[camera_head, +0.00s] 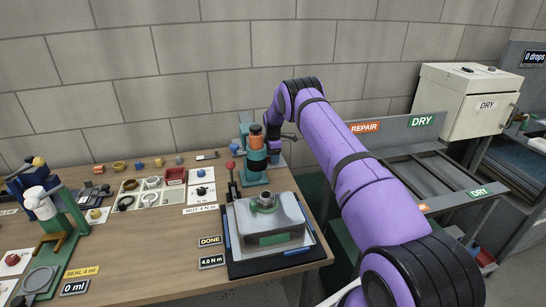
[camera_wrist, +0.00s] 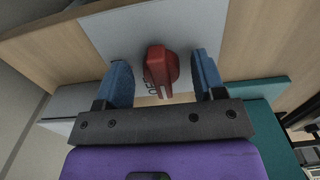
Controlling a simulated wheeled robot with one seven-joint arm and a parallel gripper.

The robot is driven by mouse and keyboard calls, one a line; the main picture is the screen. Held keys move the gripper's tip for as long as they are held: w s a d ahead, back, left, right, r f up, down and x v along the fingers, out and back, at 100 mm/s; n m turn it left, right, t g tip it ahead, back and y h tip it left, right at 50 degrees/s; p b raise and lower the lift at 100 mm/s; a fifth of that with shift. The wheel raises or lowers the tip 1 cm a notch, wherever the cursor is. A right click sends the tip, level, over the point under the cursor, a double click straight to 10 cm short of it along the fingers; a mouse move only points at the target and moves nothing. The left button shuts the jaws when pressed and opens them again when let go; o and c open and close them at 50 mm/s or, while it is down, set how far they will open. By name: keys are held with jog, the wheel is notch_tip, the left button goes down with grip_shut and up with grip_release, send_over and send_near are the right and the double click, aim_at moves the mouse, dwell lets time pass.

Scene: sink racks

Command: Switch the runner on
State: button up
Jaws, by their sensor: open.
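My gripper (camera_wrist: 161,62) shows in the wrist view with its two blue fingers apart. A red switch-like knob (camera_wrist: 156,68) on a pale plate (camera_wrist: 105,32) stands between them, with a gap on both sides. In the head view, my purple arm reaches to the back of the bench, and its end is largely hidden behind the teal and orange upright tool (camera_head: 256,152), which looks like the runner. The red knob cannot be made out clearly there. A metal housing (camera_head: 268,222) with a round fitting on top sits on a black tray in front of the tool.
A thin lever with a red ball (camera_head: 233,149) stands left of the tool. A parts tray (camera_head: 150,197) and a green press stand (camera_head: 62,240) are farther left. Right of my arm are a grey drying rack (camera_head: 430,170) and a white cabinet (camera_head: 465,100). The brick wall is close behind.

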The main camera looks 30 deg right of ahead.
jog(key=shift+f, duration=0.1)
jog(key=c, duration=0.9)
jog(key=shift+o, duration=0.2)
jog(key=shift+m, duration=0.4)
jog(key=m, duration=0.4)
jog(key=shift+s, duration=0.1)
jog(key=m, duration=0.4)
jog(key=shift+a+m, duration=0.15)
jog(key=shift+m, duration=0.15)
jog(key=m, duration=0.4)
jog(key=shift+s+a, duration=0.1)
jog(key=m, duration=0.4)
jog(key=shift+a, duration=0.15)
jog(key=shift+m, duration=0.4)
